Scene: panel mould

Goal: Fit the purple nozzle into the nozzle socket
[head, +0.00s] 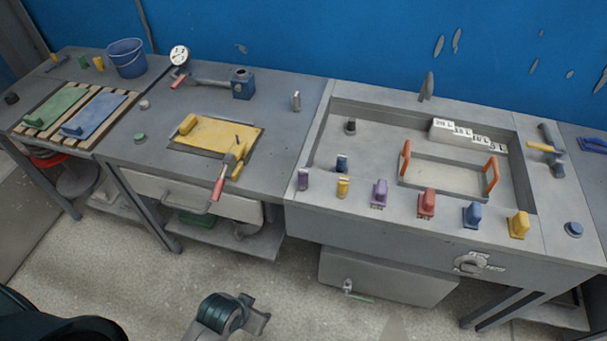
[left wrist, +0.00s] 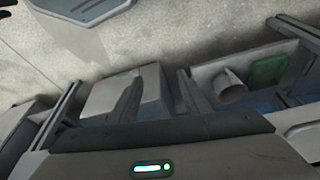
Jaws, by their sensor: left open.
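A small purple nozzle (head: 303,180) stands upright on the front left rim of the grey sink-like mould (head: 325,110). A larger purple piece (head: 380,193) with a rounded top stands to its right. A short dark upright fitting (head: 350,126) is inside the mould at the back left; I cannot tell whether it is the nozzle socket. My left gripper (left wrist: 157,88) shows in the left wrist view, open and empty, low over the floor and away from the nozzle. My right gripper is not in view.
Small yellow (head: 343,187) and blue (head: 342,162) pieces are near the nozzle. Red (head: 427,203), blue (head: 473,214) and yellow (head: 518,225) blocks line the front rim. A tray with orange handles (head: 405,160) lies inside the mould.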

